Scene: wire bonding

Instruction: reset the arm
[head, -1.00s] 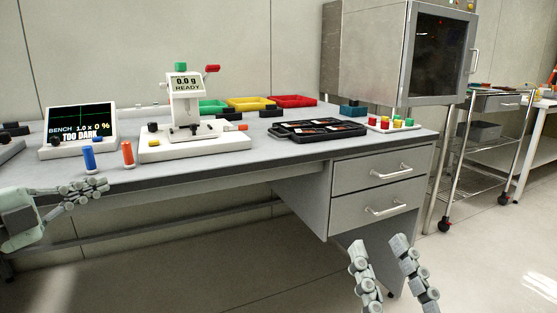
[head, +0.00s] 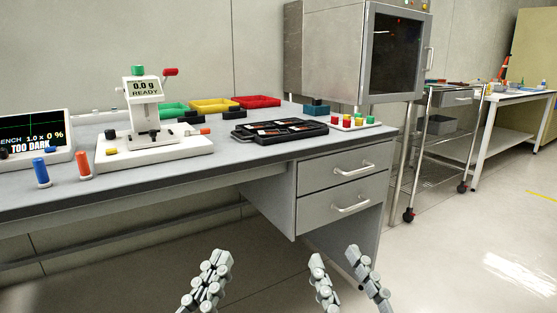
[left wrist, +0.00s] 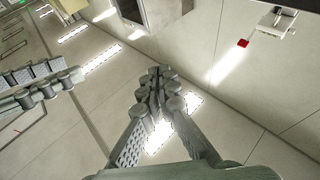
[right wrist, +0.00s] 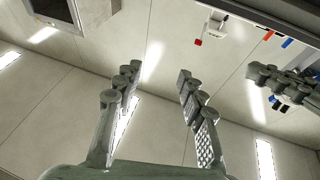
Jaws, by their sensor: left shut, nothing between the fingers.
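My left gripper (head: 218,268) is at the bottom middle of the head view, in front of the bench. Its fingers are together with nothing between them, and it also shows shut in the left wrist view (left wrist: 160,78). My right gripper (head: 338,258) is just to its right, below the drawers. Its two fingers stand apart and empty, and the gap shows clearly in the right wrist view (right wrist: 155,82). Both grippers are clear of the bench and hold nothing.
The grey bench (head: 190,168) carries a white bonding machine (head: 145,115), a display (head: 35,135) reading "TOO DARK", blue (head: 41,172) and orange (head: 84,165) cylinders, a black tray (head: 280,131) and coloured bins (head: 213,105). A steel cabinet (head: 340,50) stands behind. Floor at right is open.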

